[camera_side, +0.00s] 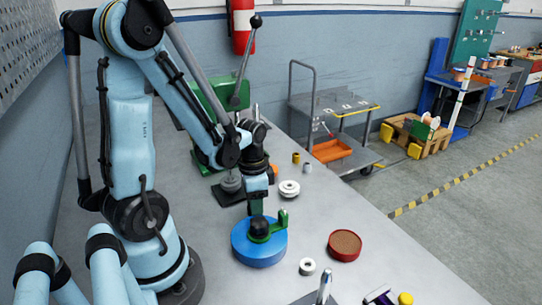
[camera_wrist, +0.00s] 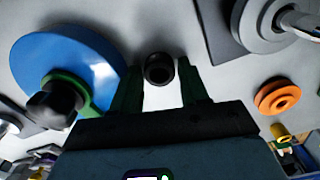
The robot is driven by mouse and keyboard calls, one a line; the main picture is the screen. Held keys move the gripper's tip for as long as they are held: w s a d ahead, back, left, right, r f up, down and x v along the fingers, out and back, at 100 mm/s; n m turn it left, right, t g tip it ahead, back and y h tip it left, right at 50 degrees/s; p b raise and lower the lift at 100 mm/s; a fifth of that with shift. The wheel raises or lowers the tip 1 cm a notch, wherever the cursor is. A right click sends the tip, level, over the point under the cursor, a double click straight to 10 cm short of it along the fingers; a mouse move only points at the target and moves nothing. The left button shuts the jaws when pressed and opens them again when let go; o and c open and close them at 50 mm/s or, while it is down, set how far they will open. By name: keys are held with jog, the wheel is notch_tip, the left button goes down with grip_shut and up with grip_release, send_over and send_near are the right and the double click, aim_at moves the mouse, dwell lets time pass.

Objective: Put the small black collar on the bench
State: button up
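The small black collar (camera_wrist: 159,68) shows in the wrist view as a dark ring with a hole, between the tips of my gripper's green fingers (camera_wrist: 160,75). Narrow pale gaps show on both sides of it, so the fingers look open around or just above it. In the side view my gripper (camera_side: 256,208) points down just behind the blue disc, and I cannot make out the collar there. The bench (camera_side: 340,205) is a grey top. Whether the collar rests on the bench or on something else is not clear.
A blue disc (camera_side: 246,249) with a green lever and black knob is close to my gripper. A white pulley (camera_side: 289,189), a white ring (camera_side: 307,267), a red round dish (camera_side: 344,245) and an orange ring (camera_wrist: 277,96) are nearby. Bench space right of my gripper is partly clear.

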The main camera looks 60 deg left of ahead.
jog(key=shift+r, duration=6.05)
jog(key=w+d+n+t, duration=0.1)
jog(key=w+d+t, duration=0.1)
jog(key=d, duration=0.3)
jog(key=w+d+r+n+t, duration=0.1)
jog(key=w+d+n+t, duration=0.1)
jog(key=d+t, duration=0.3)
jog(key=shift+w+d+r, duration=0.25)
jog(key=shift+d+r, duration=0.05)
jog(key=shift+d, duration=0.2)
